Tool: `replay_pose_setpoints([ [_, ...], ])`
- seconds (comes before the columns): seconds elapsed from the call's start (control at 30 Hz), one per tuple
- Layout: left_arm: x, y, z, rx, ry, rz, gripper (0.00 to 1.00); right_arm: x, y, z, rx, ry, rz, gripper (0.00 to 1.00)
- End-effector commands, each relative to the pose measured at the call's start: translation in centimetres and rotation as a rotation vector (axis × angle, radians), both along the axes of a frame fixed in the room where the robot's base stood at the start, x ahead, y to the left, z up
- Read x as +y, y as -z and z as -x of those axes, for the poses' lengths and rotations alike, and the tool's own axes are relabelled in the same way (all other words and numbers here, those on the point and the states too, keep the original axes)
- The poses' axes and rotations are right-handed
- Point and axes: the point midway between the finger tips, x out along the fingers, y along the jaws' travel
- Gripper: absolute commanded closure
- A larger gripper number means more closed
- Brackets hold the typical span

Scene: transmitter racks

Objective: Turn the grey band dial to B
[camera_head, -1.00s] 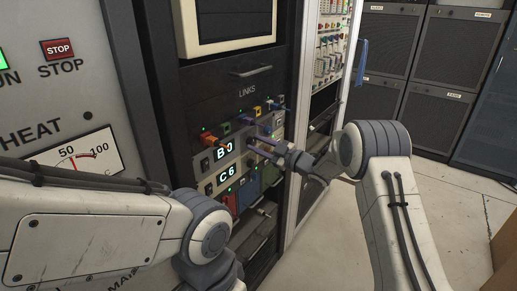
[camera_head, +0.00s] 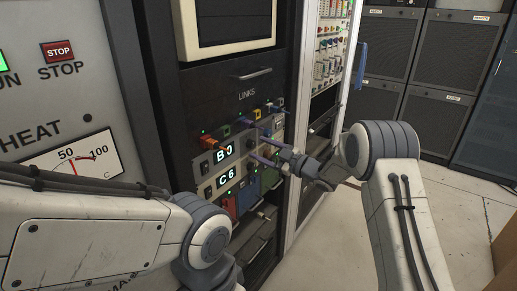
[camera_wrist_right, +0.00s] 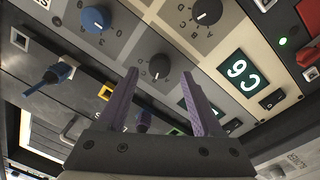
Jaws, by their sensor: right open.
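In the right wrist view, a dark round dial (camera_wrist_right: 160,68) with a white pointer sits on a grey patch of the panel, with letters around it. It lies in the gap between and beyond my right fingertips. I cannot tell for certain which is the band dial. My right gripper (camera_wrist_right: 161,84) is open and empty, with purple fingers; in the head view it (camera_head: 259,149) points at the panel. My left gripper is out of view.
The head view shows one display (camera_head: 223,154) starting with B and another reading C6 (camera_head: 227,177). A STOP button (camera_head: 59,52) is at the left.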

Motion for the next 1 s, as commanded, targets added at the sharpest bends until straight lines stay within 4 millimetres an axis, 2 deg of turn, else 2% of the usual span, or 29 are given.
replay_pose_setpoints([
  [0.23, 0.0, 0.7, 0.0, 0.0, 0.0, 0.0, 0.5, -4.1, 0.2, 3.1, 0.0, 0.004, 0.0, 0.32],
  [0.47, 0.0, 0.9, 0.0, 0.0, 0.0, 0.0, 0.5, -6.5, 0.3, 5.1, -0.001, 0.002, 0.0, 0.32],
  [0.87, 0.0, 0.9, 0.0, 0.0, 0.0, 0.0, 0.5, -6.8, 0.3, 5.5, -0.001, 0.0, 0.001, 0.32],
  [1.0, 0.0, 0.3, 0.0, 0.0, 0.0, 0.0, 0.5, -5.8, -0.8, 5.2, 0.023, 0.035, 0.029, 0.32],
])
